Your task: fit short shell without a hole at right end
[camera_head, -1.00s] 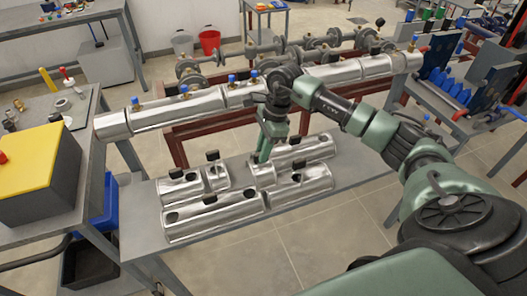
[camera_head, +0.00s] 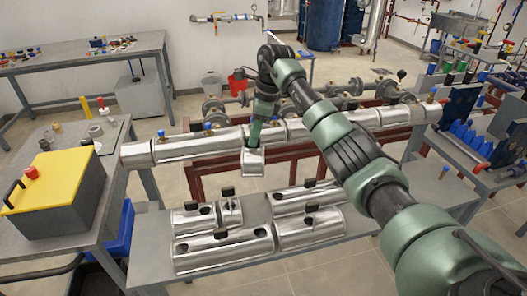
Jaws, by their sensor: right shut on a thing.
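My right gripper (camera_head: 254,146) points down and is shut on a short shiny metal shell (camera_head: 253,163). It holds the shell above the table's far edge, in front of the middle of the horizontal pipe run (camera_head: 200,146). The gripper hides the shell's top, so I cannot tell whether it has a hole. The pipe run is covered in silvery shells, and its right end (camera_head: 425,113) is at the right. My left gripper is not in view.
A grey table (camera_head: 155,238) bears several shells with black handles, including a long one (camera_head: 222,250) and a small one (camera_head: 230,212). A yellow-topped box (camera_head: 55,180) stands on the left bench. Blue parts and a rack (camera_head: 462,125) are at the right.

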